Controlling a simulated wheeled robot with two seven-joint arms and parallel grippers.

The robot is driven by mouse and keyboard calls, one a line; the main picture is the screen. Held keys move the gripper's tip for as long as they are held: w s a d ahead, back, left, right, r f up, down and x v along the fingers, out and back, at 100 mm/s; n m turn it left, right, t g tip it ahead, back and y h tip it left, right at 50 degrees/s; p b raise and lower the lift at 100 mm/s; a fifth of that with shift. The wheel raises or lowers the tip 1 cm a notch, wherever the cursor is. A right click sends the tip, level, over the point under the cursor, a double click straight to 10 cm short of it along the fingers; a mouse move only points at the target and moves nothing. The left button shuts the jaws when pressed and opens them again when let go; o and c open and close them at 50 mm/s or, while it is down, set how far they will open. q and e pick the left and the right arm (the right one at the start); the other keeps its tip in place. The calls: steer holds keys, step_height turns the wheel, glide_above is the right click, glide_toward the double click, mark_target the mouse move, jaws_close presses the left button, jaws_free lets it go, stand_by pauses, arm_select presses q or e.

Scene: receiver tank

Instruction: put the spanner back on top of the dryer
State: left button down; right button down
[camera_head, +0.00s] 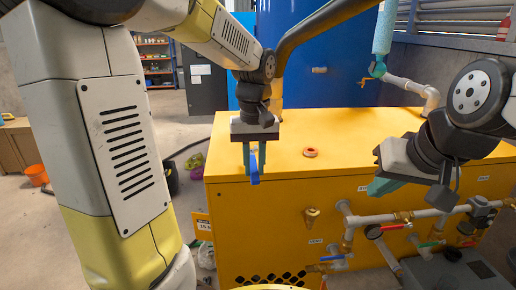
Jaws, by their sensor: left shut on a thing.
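The dryer is the big yellow cabinet (375,125) with a flat top, in the middle and right of the head view. My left gripper (254,166) points down over the front left part of that top, near its front edge. Its teal fingers are shut on a narrow blue piece, which looks like the spanner (255,172), seen nearly end-on. Most of the spanner is hidden, and I cannot tell whether it touches the top. My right gripper (382,187) is in front of the cabinet's right part. Its teal fingers overlap in the view, and I see nothing in them.
Pipes and valves (385,227) run along the cabinet's front. The middle of the top is mostly clear.

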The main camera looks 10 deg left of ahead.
arm_select(q)
steer(key=w+a, duration=0.1)
steer(key=w, duration=0.4)
steer(key=w+a+f, duration=0.1)
steer(key=w+a, duration=0.1)
steer(key=w, duration=0.3)
steer(key=w+a, duration=0.2)
steer(key=w, duration=0.2)
steer(key=shift+w+a+f, duration=0.15)
steer(key=shift+w+f, duration=0.1)
steer(key=shift+w, duration=0.15)
steer(key=shift+f, duration=1.75)
steer(key=c, duration=1.3)
jaws_free()
step_height(320, 180, up, 12)
steer(key=s+r+t+h, duration=0.1)
steer(key=s+r, duration=0.1)
steer(key=s, duration=0.5)
steer(key=s+d+f+m+t, duration=0.1)
steer(key=s, duration=0.5)
steer(key=s+d+f+m+t+h, duration=0.1)
steer(key=s+t, duration=0.1)
steer(key=s, duration=0.5)
steer(key=s+d+f+m+t, duration=0.1)
steer(key=s, duration=0.6)
steer(key=shift+f+m+t, duration=0.35)
steer(key=shift+m+t, duration=0.05)
